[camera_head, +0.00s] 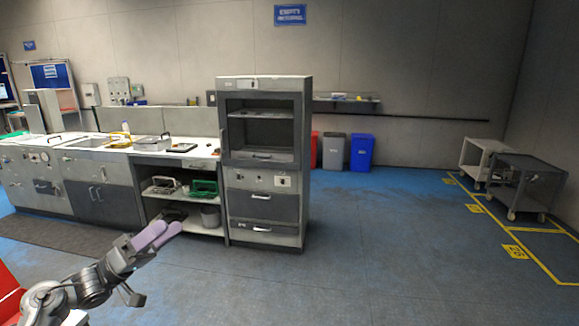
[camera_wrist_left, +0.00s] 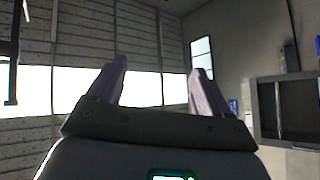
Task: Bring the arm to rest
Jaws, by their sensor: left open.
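My left gripper (camera_head: 160,236) shows at the lower left of the head view, with its pale purple fingers apart and nothing between them. It is held in the air over the blue floor, in front of the counter and clear of it. In the left wrist view the two fingers of my left gripper (camera_wrist_left: 160,84) point up and stand apart, with only the room's wall and bright windows behind them. My right gripper is not in either view.
A tall grey cabinet (camera_head: 264,188) stands at the centre. A long counter (camera_head: 85,155) with a sink runs to its left. Red, grey and blue bins (camera_head: 361,152) stand by the back wall. Carts (camera_head: 525,185) stand at right. The floor at centre right is clear.

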